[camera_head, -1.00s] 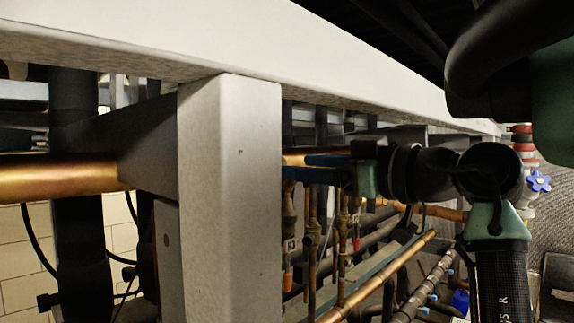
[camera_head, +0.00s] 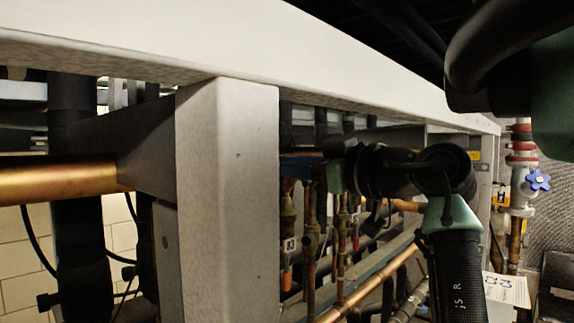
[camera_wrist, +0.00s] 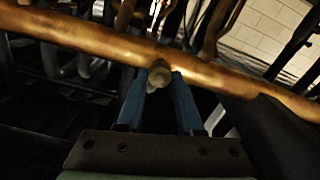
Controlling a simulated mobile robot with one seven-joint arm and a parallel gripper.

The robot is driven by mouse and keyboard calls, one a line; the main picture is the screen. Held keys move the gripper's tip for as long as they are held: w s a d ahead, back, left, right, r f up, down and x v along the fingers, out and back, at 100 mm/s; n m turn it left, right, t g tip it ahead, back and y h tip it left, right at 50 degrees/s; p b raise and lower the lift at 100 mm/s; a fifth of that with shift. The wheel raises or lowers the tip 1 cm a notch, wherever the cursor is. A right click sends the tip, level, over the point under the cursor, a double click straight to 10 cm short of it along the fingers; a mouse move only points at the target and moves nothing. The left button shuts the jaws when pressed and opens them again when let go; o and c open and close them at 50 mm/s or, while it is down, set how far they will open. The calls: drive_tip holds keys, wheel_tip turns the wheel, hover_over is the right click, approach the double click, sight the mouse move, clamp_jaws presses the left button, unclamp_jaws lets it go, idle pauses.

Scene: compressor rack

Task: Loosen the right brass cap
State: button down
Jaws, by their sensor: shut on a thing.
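In the wrist view, a small round brass cap (camera_wrist: 159,73) sits in front of a thick copper pipe (camera_wrist: 100,42). The blue fingers of my gripper (camera_wrist: 158,82) stand one on each side of the cap and are shut on it. I cannot tell from this view whether it is the right one of several caps. In the head view, my gripper (camera_head: 300,165) is partly hidden behind the grey post, and the cap does not show there.
A grey upright post (camera_head: 228,200) and a long pale beam (camera_head: 250,45) stand close in front. Brass valves (camera_head: 288,215) and copper pipes (camera_head: 385,280) crowd the space below my gripper. A blue handwheel (camera_head: 538,181) and a white tag (camera_head: 507,290) are at the right.

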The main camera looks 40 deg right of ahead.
idle(0.4)
drive_tip(key=n+b, duration=0.5)
drive_tip(key=n, duration=1.7)
drive_tip(key=shift+f, duration=0.15)
idle(0.3)
drive_tip(key=c, duration=0.5)
unclamp_jaws()
drive_tip(key=shift+c, duration=0.2)
drive_tip(key=shift+s+d, duration=0.1)
